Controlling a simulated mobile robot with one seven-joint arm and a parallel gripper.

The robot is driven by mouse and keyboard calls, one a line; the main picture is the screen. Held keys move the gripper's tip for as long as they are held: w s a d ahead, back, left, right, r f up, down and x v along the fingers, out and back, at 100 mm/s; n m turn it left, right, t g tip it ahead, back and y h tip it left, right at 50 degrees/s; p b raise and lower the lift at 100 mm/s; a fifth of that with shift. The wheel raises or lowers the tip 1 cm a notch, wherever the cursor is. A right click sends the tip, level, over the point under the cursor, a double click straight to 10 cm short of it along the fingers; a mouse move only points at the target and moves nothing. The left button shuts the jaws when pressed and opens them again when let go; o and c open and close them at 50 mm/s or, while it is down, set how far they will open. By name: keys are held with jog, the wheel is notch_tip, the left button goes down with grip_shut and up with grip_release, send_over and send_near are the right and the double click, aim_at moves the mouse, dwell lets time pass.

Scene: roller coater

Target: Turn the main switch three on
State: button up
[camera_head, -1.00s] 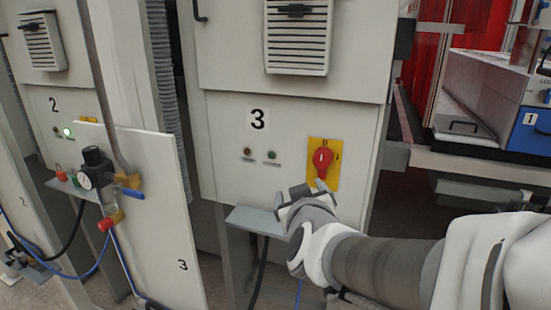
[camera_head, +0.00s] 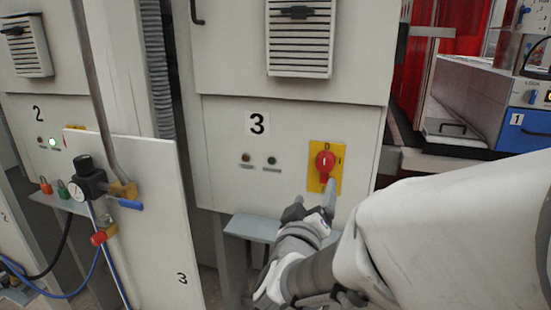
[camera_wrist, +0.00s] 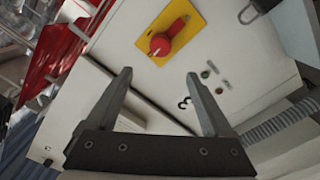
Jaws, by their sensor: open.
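The main switch three is a red rotary knob (camera_head: 325,161) on a yellow plate (camera_head: 338,182), on the grey cabinet panel marked 3 (camera_head: 258,123). My gripper (camera_head: 312,200) is just below the switch in the head view, with one finger overlapping the plate's lower edge. In the wrist view the red knob (camera_wrist: 167,38) sits on its yellow plate (camera_wrist: 190,17) ahead of the fingers. My gripper (camera_wrist: 162,85) is open, with nothing between its fingers, and apart from the knob. The knob's handle looks upright in the head view.
Two small lamps (camera_head: 259,159) beside the switch look unlit. A vented grille (camera_head: 300,38) is above. A grey shelf (camera_head: 252,228) juts out below the panel. A panel with a valve and gauge (camera_head: 92,180) stands at left. A blue-fronted unit (camera_head: 528,130) is at right.

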aim_at(324, 165)
jog(key=p+x, duration=0.1)
jog(key=x, duration=1.4)
jog(key=shift+w+d, duration=0.15)
jog(key=shift+w, duration=0.15)
jog(key=shift+c, duration=0.2)
grip_shut()
